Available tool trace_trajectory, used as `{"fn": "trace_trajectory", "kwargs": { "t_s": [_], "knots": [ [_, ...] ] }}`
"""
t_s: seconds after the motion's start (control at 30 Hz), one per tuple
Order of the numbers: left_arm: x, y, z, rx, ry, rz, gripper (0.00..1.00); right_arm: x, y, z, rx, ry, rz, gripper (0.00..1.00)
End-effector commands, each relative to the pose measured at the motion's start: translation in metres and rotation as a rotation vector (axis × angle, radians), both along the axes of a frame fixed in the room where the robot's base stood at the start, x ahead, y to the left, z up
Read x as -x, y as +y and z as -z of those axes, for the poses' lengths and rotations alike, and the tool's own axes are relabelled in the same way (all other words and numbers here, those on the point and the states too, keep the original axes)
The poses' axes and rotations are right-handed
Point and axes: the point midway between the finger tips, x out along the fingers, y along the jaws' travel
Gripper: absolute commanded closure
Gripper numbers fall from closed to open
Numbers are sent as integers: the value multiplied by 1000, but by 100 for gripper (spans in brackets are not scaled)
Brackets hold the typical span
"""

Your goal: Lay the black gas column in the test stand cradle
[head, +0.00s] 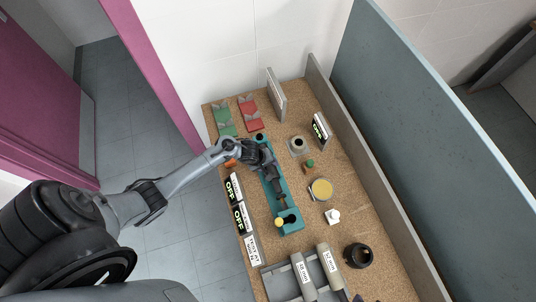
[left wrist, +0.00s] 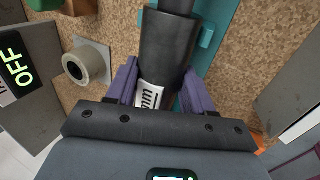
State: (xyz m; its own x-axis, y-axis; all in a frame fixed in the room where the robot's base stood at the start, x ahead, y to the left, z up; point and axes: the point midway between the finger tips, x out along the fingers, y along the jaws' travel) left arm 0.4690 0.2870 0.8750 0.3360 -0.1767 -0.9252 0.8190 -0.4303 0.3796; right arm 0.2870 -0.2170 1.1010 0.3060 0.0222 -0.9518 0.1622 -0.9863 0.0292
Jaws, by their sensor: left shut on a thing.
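The black gas column (left wrist: 168,45) is a thick dark cylinder with a thinner rod and a silver printed label near my fingers. In the left wrist view it sits between the purple fingers of my left gripper (left wrist: 163,82), which is shut on it. In the head view my left gripper (head: 258,158) is over the far part of the teal test stand cradle (head: 267,192). The column (head: 279,190) runs along the cradle toward its near end. I cannot tell whether it rests in the cradle or hangs just above. My right gripper is not in view.
Green (head: 225,121) and red (head: 249,113) pads lie at the back. OFF displays stand left of the cradle. A ringed post (head: 298,146), yellow disc (head: 321,189) and black cup (head: 358,255) stand right. Labelled grey cylinders (head: 304,275) lie in front. A low wall bounds the bench's right.

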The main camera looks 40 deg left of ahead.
Motion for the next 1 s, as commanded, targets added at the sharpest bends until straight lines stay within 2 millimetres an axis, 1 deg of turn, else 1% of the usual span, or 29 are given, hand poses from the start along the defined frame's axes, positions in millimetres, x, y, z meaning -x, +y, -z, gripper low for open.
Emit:
{"fn": "trace_trajectory", "kwargs": {
  "t_s": [0.07,0.1,0.2,0.27,0.53,0.67,0.77,1.0],
  "knots": [
    [-2,0,0,1,-4,0,100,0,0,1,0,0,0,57],
    [-2,0,0,1,-4,0,42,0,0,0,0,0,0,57],
    [-1,0,0,1,-3,0,27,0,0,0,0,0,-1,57],
    [-1,0,0,0,-2,0,18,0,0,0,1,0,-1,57],
    [1,0,2,-1,3,0,18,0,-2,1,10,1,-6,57],
    [3,1,-4,-1,2,-1,18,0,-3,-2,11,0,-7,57],
    [6,3,-14,1,1,-1,18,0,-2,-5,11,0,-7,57],
    [19,10,-53,-1,-1,1,18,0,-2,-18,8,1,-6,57]
  ]
}}
